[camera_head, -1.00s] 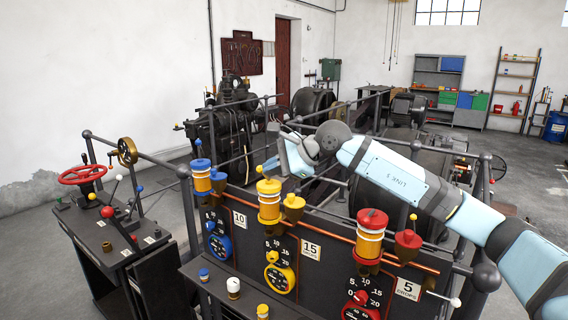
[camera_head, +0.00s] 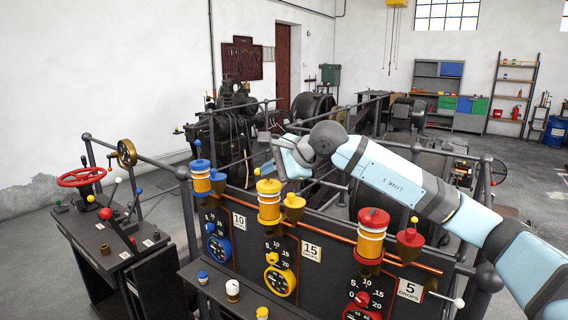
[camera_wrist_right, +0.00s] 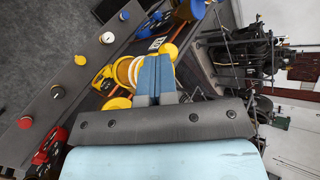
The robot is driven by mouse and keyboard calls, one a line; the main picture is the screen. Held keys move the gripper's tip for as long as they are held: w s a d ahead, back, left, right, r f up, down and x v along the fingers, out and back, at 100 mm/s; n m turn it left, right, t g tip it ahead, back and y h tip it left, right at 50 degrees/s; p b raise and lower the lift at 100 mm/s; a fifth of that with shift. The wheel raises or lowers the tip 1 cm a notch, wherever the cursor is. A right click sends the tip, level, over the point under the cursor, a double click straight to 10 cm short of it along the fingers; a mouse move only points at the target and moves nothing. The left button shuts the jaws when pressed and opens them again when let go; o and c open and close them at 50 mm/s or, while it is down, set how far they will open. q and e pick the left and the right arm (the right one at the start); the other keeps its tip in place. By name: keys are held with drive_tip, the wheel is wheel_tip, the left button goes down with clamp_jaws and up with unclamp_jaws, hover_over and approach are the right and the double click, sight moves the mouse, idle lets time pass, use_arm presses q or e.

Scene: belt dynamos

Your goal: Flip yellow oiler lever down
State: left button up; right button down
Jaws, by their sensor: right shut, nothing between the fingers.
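The yellow oiler (camera_head: 269,204) stands in the middle of the panel, between the blue oiler (camera_head: 201,178) and the red oiler (camera_head: 372,236). A small yellow knob (camera_head: 257,171) shows just above its cap, at the left; the lever's stem is too small to make out. My right gripper (camera_head: 268,166) is just above and behind the yellow cap, shut and empty. In the right wrist view its blue fingers (camera_wrist_right: 154,58) are together beside the yellow oiler (camera_wrist_right: 124,72) and cover part of it. I cannot tell whether they touch the lever. My left gripper is out of view.
Yellow (camera_head: 294,204) and red (camera_head: 410,241) funnels stand beside their oilers. A copper pipe (camera_head: 340,240) runs along the panel. Numbered dials (camera_head: 280,280) sit below. A side console (camera_head: 108,240) has a red handwheel (camera_head: 81,177). Dark machinery stands behind.

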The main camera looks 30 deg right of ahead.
drive_tip(key=shift+a+f+n+h+b, duration=0.2)
drive_tip(key=shift+f+n+h+b, duration=0.15)
drive_tip(key=shift+h+b, duration=0.2)
drive_tip(key=shift+s+a+f+b, duration=0.15)
drive_tip(key=shift+a+f+b, duration=0.05)
drive_tip(key=shift+b, duration=0.55)
idle(1.4)
drive_tip(key=shift+d+f, duration=0.1)
drive_tip(key=shift+d, duration=0.05)
idle(0.4)
drive_tip(key=shift+w+d+f+b, duration=0.2)
drive_tip(key=shift+w+d+b, duration=0.15)
drive_tip(key=shift+d, duration=0.2)
